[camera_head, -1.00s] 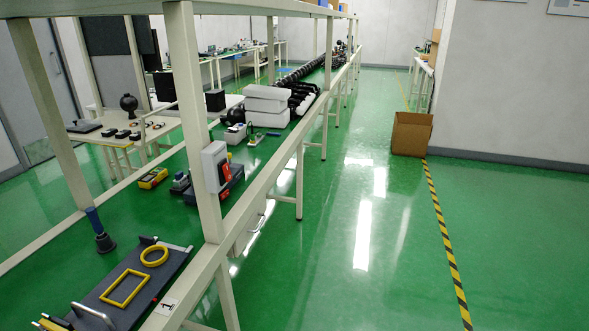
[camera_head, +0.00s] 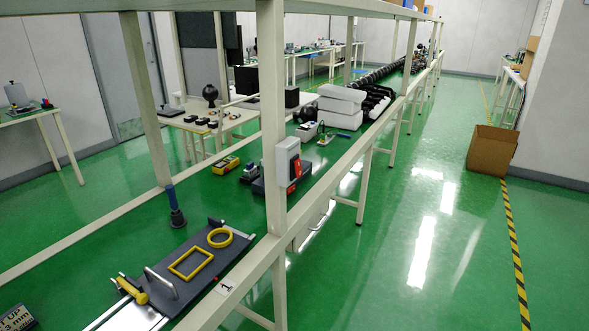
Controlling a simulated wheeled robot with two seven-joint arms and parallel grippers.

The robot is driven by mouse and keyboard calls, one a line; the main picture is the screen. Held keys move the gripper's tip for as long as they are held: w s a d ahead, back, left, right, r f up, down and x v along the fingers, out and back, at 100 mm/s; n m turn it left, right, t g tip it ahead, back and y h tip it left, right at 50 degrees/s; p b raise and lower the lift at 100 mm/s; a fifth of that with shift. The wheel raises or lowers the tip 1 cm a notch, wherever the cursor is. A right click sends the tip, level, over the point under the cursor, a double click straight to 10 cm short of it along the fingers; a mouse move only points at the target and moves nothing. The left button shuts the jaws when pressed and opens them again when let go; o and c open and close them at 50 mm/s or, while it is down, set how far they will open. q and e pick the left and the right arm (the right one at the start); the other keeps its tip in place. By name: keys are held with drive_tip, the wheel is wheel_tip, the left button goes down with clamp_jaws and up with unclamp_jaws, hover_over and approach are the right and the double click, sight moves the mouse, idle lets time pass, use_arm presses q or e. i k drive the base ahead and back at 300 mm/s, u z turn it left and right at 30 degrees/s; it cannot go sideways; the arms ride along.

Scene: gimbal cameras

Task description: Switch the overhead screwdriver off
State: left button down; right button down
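A grey-white switch box (camera_head: 287,158) with a red switch (camera_head: 296,168) on its side is fixed to the near upright post of the long workbench. It is too small to tell which way the switch is set. A blue-handled tool with a dark, wide lower end (camera_head: 175,208) shows upright at the left of the bench; I cannot tell whether it hangs or stands, or whether it is the screwdriver. Neither of my grippers is in view.
A dark board (camera_head: 222,267) with a yellow ring (camera_head: 220,237) and a yellow rectangular frame (camera_head: 191,263) lies on the near bench. A cardboard box (camera_head: 491,150) stands on the floor at the right. The green aisle floor (camera_head: 400,270) is clear.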

sight(297, 163)
drive_tip(key=k, duration=0.6)
drive_tip(key=z, duration=0.6)
drive_tip(key=i, duration=0.85)
drive_tip(key=u, duration=0.5)
drive_tip(key=i, duration=0.8)
drive_tip(key=u, duration=0.85)
